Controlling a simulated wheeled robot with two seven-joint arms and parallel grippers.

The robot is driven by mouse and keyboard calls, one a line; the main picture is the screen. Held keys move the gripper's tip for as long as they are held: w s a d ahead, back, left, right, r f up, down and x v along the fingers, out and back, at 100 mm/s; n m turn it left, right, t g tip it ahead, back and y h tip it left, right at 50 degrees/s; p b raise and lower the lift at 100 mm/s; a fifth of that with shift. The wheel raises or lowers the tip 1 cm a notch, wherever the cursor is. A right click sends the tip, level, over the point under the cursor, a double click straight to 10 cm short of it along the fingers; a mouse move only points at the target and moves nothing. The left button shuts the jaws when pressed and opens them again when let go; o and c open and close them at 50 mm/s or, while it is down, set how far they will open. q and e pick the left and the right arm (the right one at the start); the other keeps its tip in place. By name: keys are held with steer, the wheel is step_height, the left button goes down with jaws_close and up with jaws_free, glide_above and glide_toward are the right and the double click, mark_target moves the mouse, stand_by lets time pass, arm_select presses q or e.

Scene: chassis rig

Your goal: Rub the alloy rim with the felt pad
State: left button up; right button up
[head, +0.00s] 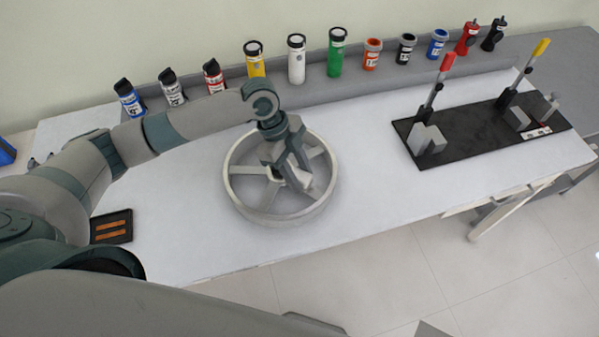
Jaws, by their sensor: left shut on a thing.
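The alloy rim (241,199) is a silver spoked wheel lying flat on the white table, left of the middle. My left gripper (296,176) points down over the rim's centre and right-hand spokes, shut on a small pale thing between its fingertips. This looks like the felt pad (304,181), though the fingers hide most of it. I cannot tell whether the pad touches the rim. The gripper covers part of the hub and spokes. My right gripper is out of view.
A black tray (95,237) with orange strips lies at the left. Several bottles and cans, including a green one (335,54), line the back shelf. A black plate (462,134) with two toggle clamps stands at the right. Table between rim and plate is clear.

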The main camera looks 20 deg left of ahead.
arm_select(q)
steer(key=shift+f, duration=0.1)
steer(key=shift+s+d+p, duration=0.25)
steer(key=shift+d+p, duration=0.15)
steer(key=shift+d, duration=0.25)
steer(key=shift+s+d+p, duration=0.2)
steer(key=shift+d+p, duration=0.2)
steer(key=shift+d, duration=0.2)
steer(key=shift+s+d, duration=0.3)
steer(key=shift+d, duration=0.3)
steer(key=shift+p, duration=0.5)
steer(key=shift+w+a, duration=0.25)
steer(key=shift+a, duration=0.35)
steer(key=shift+w+a, duration=0.25)
steer(key=shift+a, duration=0.4)
steer(key=shift+w+a, duration=0.25)
steer(key=shift+a, duration=0.35)
